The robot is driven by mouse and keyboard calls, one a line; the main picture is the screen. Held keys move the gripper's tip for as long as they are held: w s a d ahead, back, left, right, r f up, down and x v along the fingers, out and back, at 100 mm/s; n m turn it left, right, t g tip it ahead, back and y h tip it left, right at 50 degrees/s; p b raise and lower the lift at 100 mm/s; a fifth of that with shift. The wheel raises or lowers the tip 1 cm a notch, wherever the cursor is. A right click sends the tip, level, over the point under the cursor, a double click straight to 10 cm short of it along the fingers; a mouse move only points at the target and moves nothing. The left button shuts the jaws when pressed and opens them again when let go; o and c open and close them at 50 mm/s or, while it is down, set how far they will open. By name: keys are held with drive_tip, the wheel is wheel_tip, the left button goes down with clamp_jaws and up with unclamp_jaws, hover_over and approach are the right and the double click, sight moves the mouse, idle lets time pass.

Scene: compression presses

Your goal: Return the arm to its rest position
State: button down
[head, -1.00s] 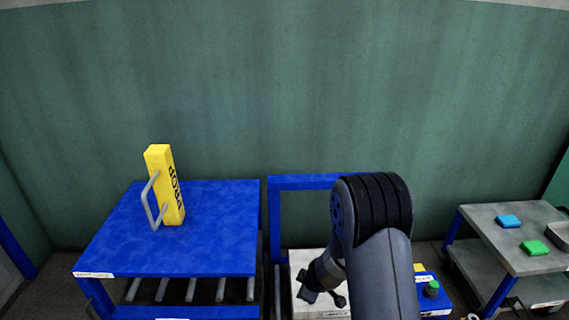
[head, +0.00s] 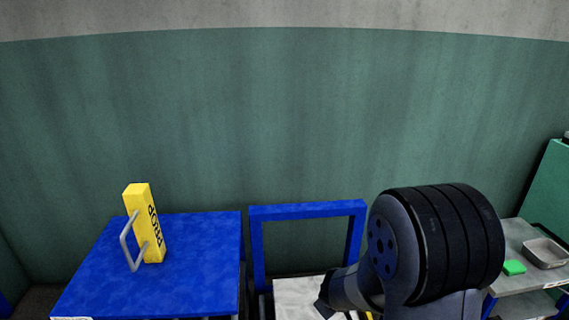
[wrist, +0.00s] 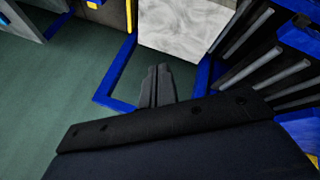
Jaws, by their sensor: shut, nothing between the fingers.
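My gripper (wrist: 157,86) shows in the wrist view with its two grey fingers together and nothing between them. It points toward the pale plate (wrist: 186,28) and the blue frame (wrist: 116,103), with green floor or wall surface to the left. In the head view my arm is bent at the lower right, its dark ribbed joint large and close. The fingers cannot be made out clearly there, at the bottom edge.
A yellow block with a grey handle (head: 144,225) stands on the blue table (head: 205,262) at left. A blue upright frame (head: 308,210) stands mid-picture. At right, a grey table (head: 520,236) holds a green block (head: 514,267) and a tray (head: 545,252).

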drive_tip(key=s+d+r+m+p, duration=0.1)
drive_tip(key=s+d+r+m, duration=0.1)
drive_tip(key=s+d+r, duration=0.1)
drive_tip(key=shift+s+r+g+h, duration=0.3)
drive_tip(key=shift+r+h, duration=0.05)
drive_tip(key=shift+h, duration=0.05)
drive_tip(key=shift+d, duration=0.1)
